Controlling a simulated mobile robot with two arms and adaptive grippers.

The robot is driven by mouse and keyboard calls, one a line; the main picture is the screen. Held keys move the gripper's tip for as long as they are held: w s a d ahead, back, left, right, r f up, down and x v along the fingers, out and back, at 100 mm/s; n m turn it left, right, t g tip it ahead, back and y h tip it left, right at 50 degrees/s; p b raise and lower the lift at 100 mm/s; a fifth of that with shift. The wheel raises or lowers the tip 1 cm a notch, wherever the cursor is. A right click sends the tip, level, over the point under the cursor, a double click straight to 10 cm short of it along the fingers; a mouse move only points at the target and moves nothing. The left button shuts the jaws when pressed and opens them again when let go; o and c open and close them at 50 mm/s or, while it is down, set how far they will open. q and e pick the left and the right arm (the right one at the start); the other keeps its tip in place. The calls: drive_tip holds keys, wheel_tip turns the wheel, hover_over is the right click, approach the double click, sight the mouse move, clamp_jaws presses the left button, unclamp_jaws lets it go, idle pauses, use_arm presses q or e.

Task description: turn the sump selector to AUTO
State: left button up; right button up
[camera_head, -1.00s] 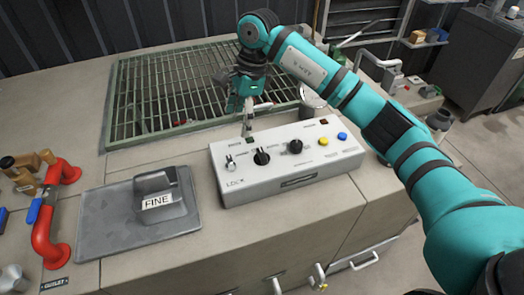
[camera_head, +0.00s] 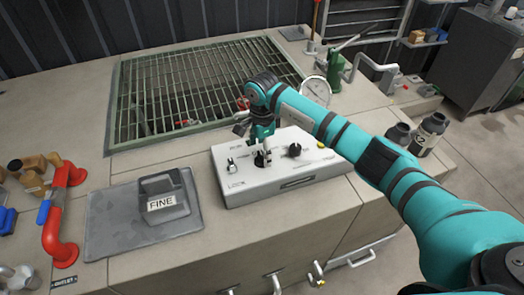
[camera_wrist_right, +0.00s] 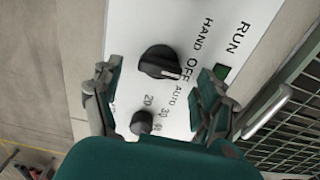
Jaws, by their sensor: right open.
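The white control panel (camera_head: 240,188) sits on the bench. In the right wrist view a black selector knob (camera_wrist_right: 158,62) has HAND, OFF and AUTO beside it. Its white mark points towards OFF, slightly to the AUTO side. In the head view the knob (camera_head: 261,160) is partly covered by my right gripper (camera_head: 264,148), just above it. In the wrist view the open fingers (camera_wrist_right: 161,75) appear on either side of the knob, with gaps; I cannot tell whether they are down at its height. My left gripper is out of view.
A second black knob (camera_wrist_right: 142,121) with numbers is close by; a green RUN lamp (camera_wrist_right: 222,72) is near the right finger. A switch (camera_head: 232,165) and another knob (camera_head: 294,150) flank the selector. A grating (camera_head: 170,95) lies behind; a grey FINE plate (camera_head: 110,225) lies left.

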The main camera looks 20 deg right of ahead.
drive_tip(key=shift+f, duration=1.25)
drive_tip(key=c, duration=1.2)
